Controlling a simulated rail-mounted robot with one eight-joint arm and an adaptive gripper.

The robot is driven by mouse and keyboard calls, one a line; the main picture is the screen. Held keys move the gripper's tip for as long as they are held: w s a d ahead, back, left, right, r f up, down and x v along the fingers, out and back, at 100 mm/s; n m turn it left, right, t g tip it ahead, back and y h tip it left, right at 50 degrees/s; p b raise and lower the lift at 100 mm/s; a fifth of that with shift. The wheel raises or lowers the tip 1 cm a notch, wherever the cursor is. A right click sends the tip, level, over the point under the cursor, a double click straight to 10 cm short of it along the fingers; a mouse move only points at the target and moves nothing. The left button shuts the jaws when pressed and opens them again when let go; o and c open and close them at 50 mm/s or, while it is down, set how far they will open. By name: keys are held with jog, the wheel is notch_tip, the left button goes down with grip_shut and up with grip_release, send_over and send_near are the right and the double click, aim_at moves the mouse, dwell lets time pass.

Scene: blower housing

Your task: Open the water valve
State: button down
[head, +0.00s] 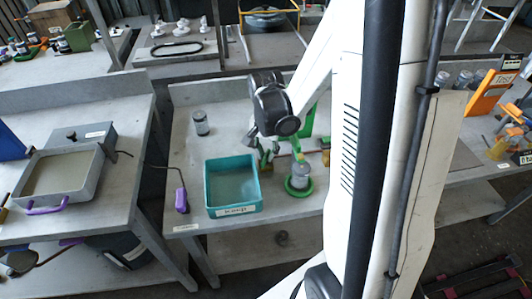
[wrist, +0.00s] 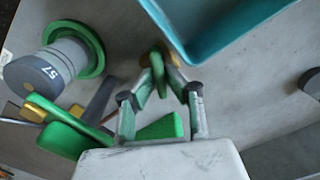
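My gripper (wrist: 163,72) points down beside the teal tub; in the head view my gripper (head: 264,152) is just right of that tub. A small green lever-like piece (wrist: 158,76), likely the valve handle, shows between its two fingers, with a bit of yellow-brown by the tips. The fingertips are near each other with the green piece between them. I cannot tell whether both fingers touch it. The lower part of the valve is hidden behind the fingers and the tub edge.
The teal tub (head: 232,206) stands close to the left. A grey cylinder on a green ring base (head: 299,183) is at the right, marked 57 in the wrist view (wrist: 45,68). A purple-handled tool (head: 181,200) and a jar (head: 200,123) lie further left.

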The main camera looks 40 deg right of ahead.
aim_at(266, 155)
jog(key=shift+f+n+b, duration=0.15)
jog(key=shift+n+b, duration=0.45)
jog(key=shift+n, duration=0.2)
jog(key=shift+n+b, duration=0.55)
jog(key=shift+n, duration=0.75)
jog(key=c, duration=2.1)
grip_release()
jog(key=shift+o, duration=0.2)
jog(key=shift+r, duration=0.2)
notch_tip(266, 155, up, 12)
